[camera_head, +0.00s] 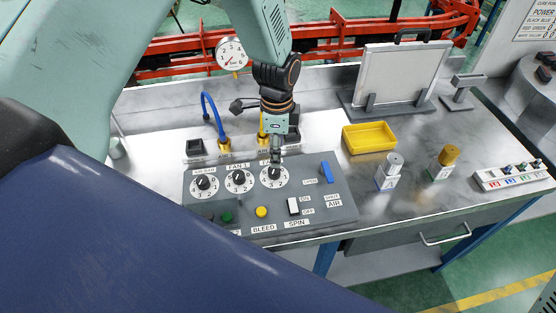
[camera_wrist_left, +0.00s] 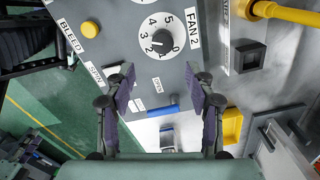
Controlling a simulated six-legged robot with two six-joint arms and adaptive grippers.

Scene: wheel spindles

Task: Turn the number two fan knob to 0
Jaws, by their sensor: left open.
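The fan 2 knob (camera_head: 274,174) is a black knob on a white numbered dial, the rightmost of three dials on the grey control panel (camera_head: 325,212). In the left wrist view the knob (camera_wrist_left: 162,41) lies beyond the fingertips beside the FAN 2 label (camera_wrist_left: 193,40). Its white mark seems to point toward the lower-number side, near 2 or 3; I cannot read it exactly. My left gripper (camera_head: 276,155) points down at this dial and partly covers its top edge. In the left wrist view the gripper (camera_wrist_left: 165,81) is open and empty, its fingers apart from the knob. My right gripper is not in view.
The fan 1 knob (camera_head: 238,176) and another dial (camera_head: 203,183) are left of it. A blue lever (camera_head: 326,172), white spin switch (camera_head: 293,206) and yellow button (camera_head: 261,212) are nearby. A yellow tray (camera_head: 369,138) and two small cylinders stand right.

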